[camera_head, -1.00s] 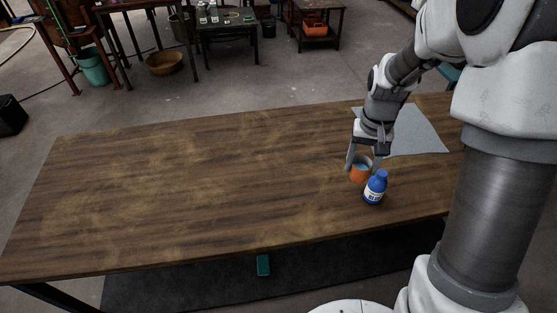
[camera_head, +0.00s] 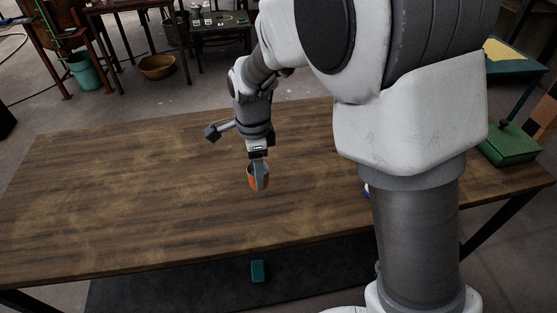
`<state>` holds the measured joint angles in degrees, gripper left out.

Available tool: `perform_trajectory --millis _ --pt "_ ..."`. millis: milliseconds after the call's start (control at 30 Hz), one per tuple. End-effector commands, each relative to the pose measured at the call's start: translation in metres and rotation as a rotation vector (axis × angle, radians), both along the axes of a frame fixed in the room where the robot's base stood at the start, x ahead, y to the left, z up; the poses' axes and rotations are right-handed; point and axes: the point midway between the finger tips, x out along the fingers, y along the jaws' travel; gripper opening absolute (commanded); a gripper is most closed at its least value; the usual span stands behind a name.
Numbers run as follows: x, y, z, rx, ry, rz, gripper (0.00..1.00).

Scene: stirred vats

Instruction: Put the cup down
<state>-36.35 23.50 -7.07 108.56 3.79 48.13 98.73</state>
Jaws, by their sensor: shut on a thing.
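An orange cup (camera_head: 252,182) with a pale blue inside is in the middle of the head camera view, over the wooden table (camera_head: 130,195). My gripper (camera_head: 260,184) points down and is shut on the cup, with one grey finger across its front. The cup looks upright. I cannot tell whether its base touches the tabletop or hangs just above it.
The table is clear to the left of the cup. A blue bottle (camera_head: 366,189) is mostly hidden behind my arm on the right. A green box (camera_head: 509,146) stands at the right end. A small teal object (camera_head: 257,270) lies below the table's front edge.

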Motion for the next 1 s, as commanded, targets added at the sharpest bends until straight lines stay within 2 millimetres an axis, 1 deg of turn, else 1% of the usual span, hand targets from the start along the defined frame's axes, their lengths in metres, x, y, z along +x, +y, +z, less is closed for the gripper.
perform_trajectory --millis 67,167,267,500,633,733,867,1000 --pt "-0.002 0.005 -0.002 0.000 0.000 -0.027 0.04" --pt "-0.001 0.000 -0.007 0.000 0.001 -0.047 0.04" --pt "0.002 -0.018 -0.018 -0.001 0.002 -0.053 0.04" --pt "0.016 -0.072 -0.052 -0.001 0.003 -0.054 0.04" --pt "0.021 -0.094 -0.065 -0.001 0.003 -0.051 0.04" --pt "0.023 -0.103 -0.070 0.000 0.001 -0.048 0.04" --pt "0.024 -0.107 -0.075 0.000 0.001 -0.044 0.04" --pt "0.024 -0.107 -0.094 -0.001 0.003 -0.045 0.04"
